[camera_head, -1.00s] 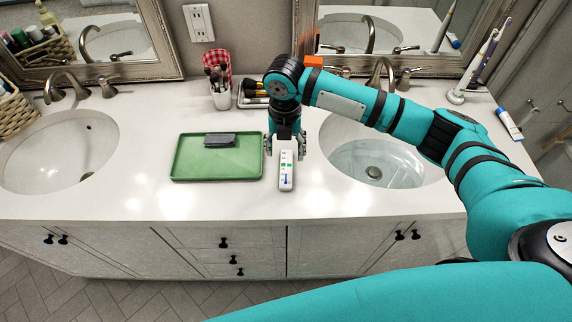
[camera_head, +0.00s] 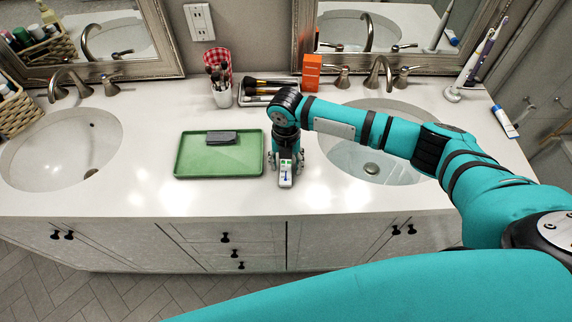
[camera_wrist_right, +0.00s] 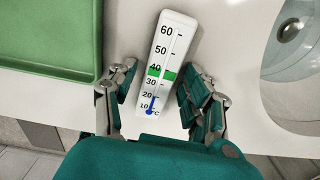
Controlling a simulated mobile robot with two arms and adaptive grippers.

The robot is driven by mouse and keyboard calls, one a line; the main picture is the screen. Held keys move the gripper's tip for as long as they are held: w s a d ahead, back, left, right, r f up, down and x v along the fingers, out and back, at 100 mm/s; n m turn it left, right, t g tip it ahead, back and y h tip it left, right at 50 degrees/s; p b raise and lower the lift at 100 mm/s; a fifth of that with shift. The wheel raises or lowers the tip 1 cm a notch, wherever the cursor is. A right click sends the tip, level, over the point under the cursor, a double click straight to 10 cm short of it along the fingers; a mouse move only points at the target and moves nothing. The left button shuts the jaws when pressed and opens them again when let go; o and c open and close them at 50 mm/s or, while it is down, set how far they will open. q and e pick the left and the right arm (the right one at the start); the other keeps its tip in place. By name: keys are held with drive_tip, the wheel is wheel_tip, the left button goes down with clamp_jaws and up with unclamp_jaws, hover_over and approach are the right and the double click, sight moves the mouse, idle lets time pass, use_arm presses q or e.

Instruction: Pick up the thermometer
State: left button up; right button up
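The thermometer (camera_head: 285,178) is a small white slab with a scale, a green band and a blue bulb. It lies on the white counter between the green tray and the right sink. My right gripper (camera_head: 286,163) is over it from above and hides its far part in the head view. In the right wrist view the thermometer (camera_wrist_right: 163,65) lies between the two spread fingers of my right gripper (camera_wrist_right: 158,95), with a gap visible on each side. My left gripper is not in view.
A green tray (camera_head: 190,165) with a dark grey item (camera_head: 221,137) lies to the left. A cup of brushes (camera_head: 220,92), an orange box (camera_head: 312,72) and a brush tray (camera_head: 246,99) stand behind. The right sink (camera_head: 400,165) is close on the right.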

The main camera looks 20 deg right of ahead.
clamp_jaws()
drive_tip(key=shift+r, duration=0.1)
